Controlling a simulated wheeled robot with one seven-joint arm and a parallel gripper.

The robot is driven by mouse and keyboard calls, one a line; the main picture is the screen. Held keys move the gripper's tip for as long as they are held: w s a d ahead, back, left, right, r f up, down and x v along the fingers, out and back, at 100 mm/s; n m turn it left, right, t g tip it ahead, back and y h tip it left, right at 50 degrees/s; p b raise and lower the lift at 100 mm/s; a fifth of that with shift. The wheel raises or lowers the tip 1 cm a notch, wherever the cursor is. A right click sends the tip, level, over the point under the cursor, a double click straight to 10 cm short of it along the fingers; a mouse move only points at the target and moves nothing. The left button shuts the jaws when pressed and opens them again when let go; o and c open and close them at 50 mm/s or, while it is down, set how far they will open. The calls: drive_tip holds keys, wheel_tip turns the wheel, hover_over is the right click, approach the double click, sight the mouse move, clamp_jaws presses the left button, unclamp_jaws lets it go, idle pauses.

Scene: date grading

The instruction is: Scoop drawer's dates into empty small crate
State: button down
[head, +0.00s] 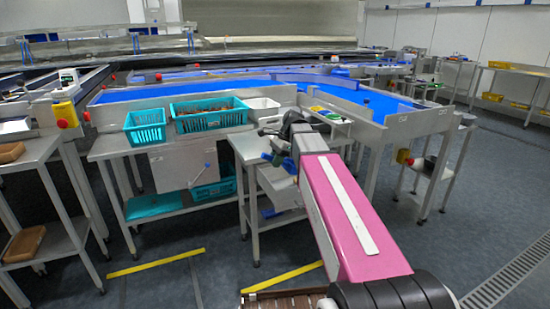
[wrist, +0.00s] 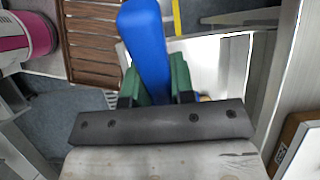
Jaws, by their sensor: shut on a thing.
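My gripper (head: 272,137) is over the small metal side table in the head view. In the wrist view its green fingers (wrist: 154,78) are shut on a blue handle (wrist: 146,40), apparently that of a scoop. The scoop's far end is out of view; a bit of blue (head: 274,158) shows below my gripper in the head view. A metal drawer (head: 280,190) seems to stand open under the side table; its inside and any dates are hidden. The small teal crate (head: 145,134) stands on the bench at the left and looks empty.
A larger teal crate (head: 212,122) of brown dates and a white tub (head: 263,106) stand right of the small crate. Another teal crate (head: 213,190) is on the lower shelf. A blue conveyor (head: 190,90) runs behind. Open floor lies in front and right.

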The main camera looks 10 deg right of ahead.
drive_tip(key=shift+w+d+f, duration=0.1)
drive_tip(key=shift+d+f, duration=0.05)
drive_tip(key=shift+f, duration=2.15)
drive_tip(key=shift+d+f, duration=0.15)
drive_tip(key=shift+f, duration=2.1)
drive_tip(key=shift+h, duration=0.5)
drive_tip(key=shift+w+d+f, duration=0.2)
drive_tip(key=shift+d+f, duration=0.05)
drive_tip(key=shift+d, duration=0.4)
drive_tip(key=shift+w+d+f, duration=0.25)
drive_tip(key=shift+d, duration=0.4)
drive_tip(key=shift+w+d+f, duration=0.2)
drive_tip(key=shift+d+f, duration=0.05)
drive_tip(key=shift+d, duration=0.4)
drive_tip(key=shift+w+d+f+t+h, duration=0.2)
drive_tip(key=shift+d+f+h, duration=0.15)
drive_tip(key=shift+d, duration=0.25)
drive_tip(key=shift+w+d+f+t+h, duration=0.1)
drive_tip(key=shift+w+d+f+h, duration=0.15)
drive_tip(key=shift+d+f, duration=0.25)
drive_tip(key=shift+s+d, duration=0.1)
drive_tip(key=shift+d, duration=0.05)
drive_tip(key=shift+s+a+f+t+h, duration=0.1)
drive_tip(key=shift+a+f+t+h, duration=0.2)
drive_tip(key=shift+f+h, duration=0.45)
drive_tip(key=shift+s+a+f+t+h, duration=0.1)
drive_tip(key=shift+a+f+t+h, duration=0.15)
drive_tip(key=shift+f+h, duration=0.65)
drive_tip(key=shift+h, duration=0.65)
